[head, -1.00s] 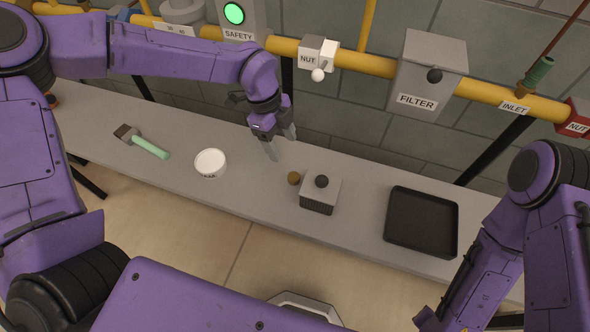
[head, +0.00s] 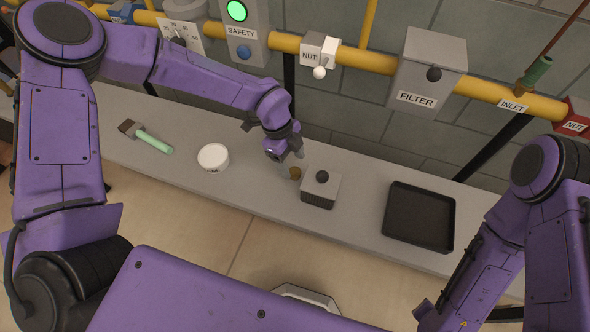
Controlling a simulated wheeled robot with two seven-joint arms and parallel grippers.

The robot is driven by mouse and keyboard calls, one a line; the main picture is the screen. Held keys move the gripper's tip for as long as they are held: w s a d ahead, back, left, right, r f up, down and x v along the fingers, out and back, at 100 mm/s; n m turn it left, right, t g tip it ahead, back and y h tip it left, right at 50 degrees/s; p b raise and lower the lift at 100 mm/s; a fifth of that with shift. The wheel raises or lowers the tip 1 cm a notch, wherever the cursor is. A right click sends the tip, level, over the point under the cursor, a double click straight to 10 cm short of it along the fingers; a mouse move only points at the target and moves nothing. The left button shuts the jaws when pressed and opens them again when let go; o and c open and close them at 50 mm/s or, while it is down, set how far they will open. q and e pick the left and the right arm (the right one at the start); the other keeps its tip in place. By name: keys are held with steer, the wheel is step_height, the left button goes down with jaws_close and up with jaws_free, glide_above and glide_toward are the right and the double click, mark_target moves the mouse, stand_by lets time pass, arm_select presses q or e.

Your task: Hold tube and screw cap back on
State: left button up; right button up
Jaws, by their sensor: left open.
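My left gripper (head: 288,160) is open, low over the bench, right beside a small brown-gold round piece (head: 295,173); I cannot tell whether it touches it. The piece may be the cap, but it is too small to be sure. Next to it stands a grey block (head: 319,194) with a black ball knob on top. A green tube-like fitting (head: 538,72) with a brownish end stands at the pipe's INLET label, far right. I cannot tell which thing is the task's tube. My right arm is at the right; its gripper is out of view.
On the bench (head: 255,195) are a green-handled brush (head: 150,139), a white round tub (head: 213,157) and an empty black tray (head: 421,217). A yellow pipe (head: 380,66) runs behind, with a FILTER box (head: 428,75), NUT blocks and a SAFETY box (head: 243,35).

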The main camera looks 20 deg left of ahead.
mark_target(295, 171)
arm_select(q)
steer(key=shift+x, duration=1.55)
steer(key=shift+s, duration=0.1)
arm_select(e)
steer(key=shift+r, duration=0.5)
arm_select(q)
steer(key=c, duration=1.1)
steer(key=shift+r, duration=0.1)
step_height(295, 171, up, 10)
steer(key=b, duration=0.1)
steer(key=shift+b, duration=0.3)
arm_select(e)
step_height(295, 171, down, 2)
